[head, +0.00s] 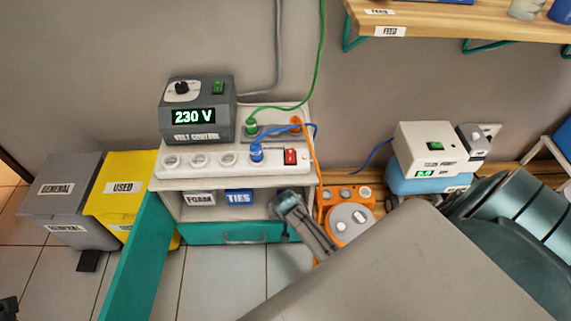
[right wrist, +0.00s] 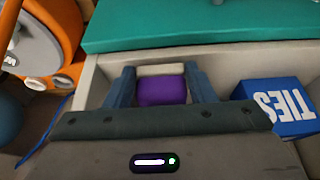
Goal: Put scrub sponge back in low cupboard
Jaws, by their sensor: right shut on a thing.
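The scrub sponge is a purple block (right wrist: 161,91) with a pale strip along one edge, seen in the right wrist view. It sits between the two fingers of my right gripper (right wrist: 163,84), which is shut on it. In the head view my right gripper (head: 285,203) is at the right part of the low cupboard's (head: 166,203) open shelf, right of the blue TIES box (head: 240,196); the sponge cannot be made out there. The cupboard's teal door (head: 137,258) stands open at the left.
A white FOAM box (head: 199,198) stands left of the TIES box. A teal drawer front (head: 222,233) lies below the shelf. A power strip (head: 205,160) and volt control (head: 198,106) stand on top. An orange cable and orange unit (head: 347,213) are close at the right.

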